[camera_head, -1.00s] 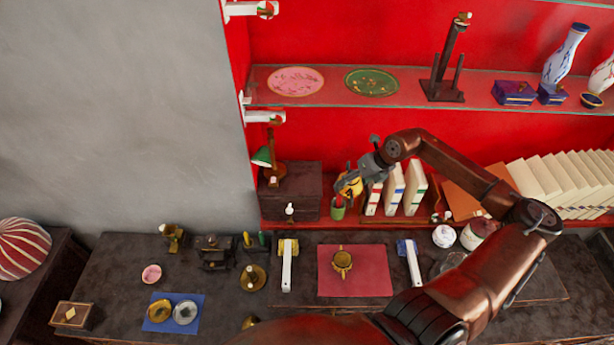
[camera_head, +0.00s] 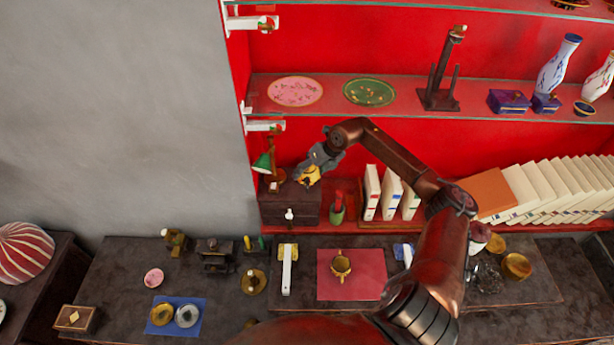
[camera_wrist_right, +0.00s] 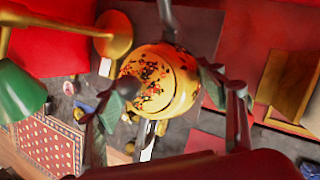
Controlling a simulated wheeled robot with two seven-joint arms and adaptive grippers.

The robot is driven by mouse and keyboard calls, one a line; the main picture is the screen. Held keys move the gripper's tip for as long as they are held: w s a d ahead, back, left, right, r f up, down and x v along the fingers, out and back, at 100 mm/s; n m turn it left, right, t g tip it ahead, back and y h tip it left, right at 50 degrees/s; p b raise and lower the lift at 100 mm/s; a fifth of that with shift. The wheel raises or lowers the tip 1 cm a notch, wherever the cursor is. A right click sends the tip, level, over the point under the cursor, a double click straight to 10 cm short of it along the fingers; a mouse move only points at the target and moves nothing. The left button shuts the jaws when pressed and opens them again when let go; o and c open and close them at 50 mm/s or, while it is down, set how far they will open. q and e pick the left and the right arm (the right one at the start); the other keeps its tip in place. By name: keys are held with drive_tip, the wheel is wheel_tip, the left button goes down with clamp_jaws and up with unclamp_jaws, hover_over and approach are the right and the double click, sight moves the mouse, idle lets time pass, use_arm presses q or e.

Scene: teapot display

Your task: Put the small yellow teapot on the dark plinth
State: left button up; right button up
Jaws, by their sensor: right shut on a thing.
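The small yellow teapot (camera_head: 309,176) is held by my right gripper (camera_head: 313,167), off the bench and close above the right part of the dark plinth (camera_head: 290,205), a dark block against the red back wall. In the right wrist view the teapot (camera_wrist_right: 160,80) shows its rounded yellow body with dark and red speckles, between the two fingers of the right gripper (camera_wrist_right: 167,78). I cannot tell whether the teapot touches the plinth. My left gripper is not in view.
A green-shaded lamp (camera_head: 263,163) stands at the plinth's left side; its shade (camera_wrist_right: 18,95) is near the left finger in the wrist view. A green vase (camera_head: 337,208) and white books (camera_head: 372,192) stand to the right. A glass shelf (camera_head: 420,108) runs above. Another yellow pot (camera_head: 341,266) sits on a red mat (camera_head: 350,290).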

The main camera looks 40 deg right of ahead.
drive_tip(key=shift+w+a, duration=0.2)
drive_tip(key=shift+w, duration=0.3)
wheel_tip(320, 180, down, 3)
drive_tip(key=shift+s+p, duration=0.1)
drive_tip(key=shift+p, duration=0.65)
drive_tip(key=shift+f, duration=0.2)
drive_tip(key=shift+f, duration=0.1)
drive_tip(key=o, duration=1.4)
drive_tip(key=shift+f, duration=0.1)
